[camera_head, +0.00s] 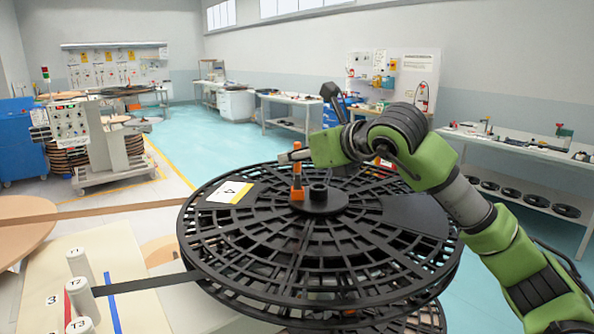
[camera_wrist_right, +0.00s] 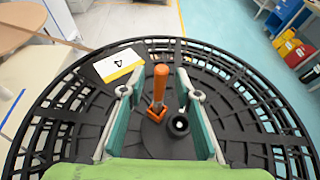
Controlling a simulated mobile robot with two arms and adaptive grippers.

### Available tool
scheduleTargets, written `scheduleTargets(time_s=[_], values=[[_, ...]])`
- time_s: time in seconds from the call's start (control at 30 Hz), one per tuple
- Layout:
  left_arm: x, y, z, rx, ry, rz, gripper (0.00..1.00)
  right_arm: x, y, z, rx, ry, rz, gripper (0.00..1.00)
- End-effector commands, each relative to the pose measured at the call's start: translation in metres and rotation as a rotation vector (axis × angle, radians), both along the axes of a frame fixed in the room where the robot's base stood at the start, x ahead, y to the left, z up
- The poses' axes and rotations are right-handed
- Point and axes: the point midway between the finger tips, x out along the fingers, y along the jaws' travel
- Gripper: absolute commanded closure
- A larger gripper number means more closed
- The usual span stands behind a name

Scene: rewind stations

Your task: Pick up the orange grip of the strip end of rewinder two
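An orange upright grip (camera_head: 297,177) with an orange foot stands near the hub of a large black slotted reel (camera_head: 400,262). In the right wrist view the orange grip (camera_wrist_right: 160,84) stands between the two fingers of my right gripper (camera_wrist_right: 160,95). Those fingers are open, with a gap on both sides of it. In the head view my right arm comes in from the right, and its gripper (camera_head: 296,156) is just above the grip, seen side on. Whether this grip belongs to rewinder two cannot be read. My left gripper is out of view.
A black hub (camera_head: 319,194) rises close beside the grip. A white and yellow card marked 4 (camera_head: 231,192) lies on the reel. White posts (camera_head: 80,297) stand at the lower left, beside a dark strip (camera_head: 150,284). A brown strip (camera_head: 110,211) runs left.

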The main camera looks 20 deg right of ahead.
Motion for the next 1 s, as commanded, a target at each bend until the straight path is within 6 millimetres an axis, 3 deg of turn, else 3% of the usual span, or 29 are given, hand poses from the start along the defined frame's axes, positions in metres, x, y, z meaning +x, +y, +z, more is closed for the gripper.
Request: scheduleTargets(time_s=[0.27,0.4,0.77,1.0], values=[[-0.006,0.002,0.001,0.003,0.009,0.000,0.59,0.004,0.002,-0.003,0.000,0.000,0.000,0.70],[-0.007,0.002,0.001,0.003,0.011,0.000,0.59,0.004,0.001,-0.003,0.000,0.000,0.000,1.00],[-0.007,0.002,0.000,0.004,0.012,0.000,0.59,0.004,0.001,-0.002,0.000,-0.001,0.000,1.00],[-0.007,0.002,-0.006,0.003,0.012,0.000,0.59,0.004,0.001,0.013,0.001,-0.005,-0.001,1.00]])
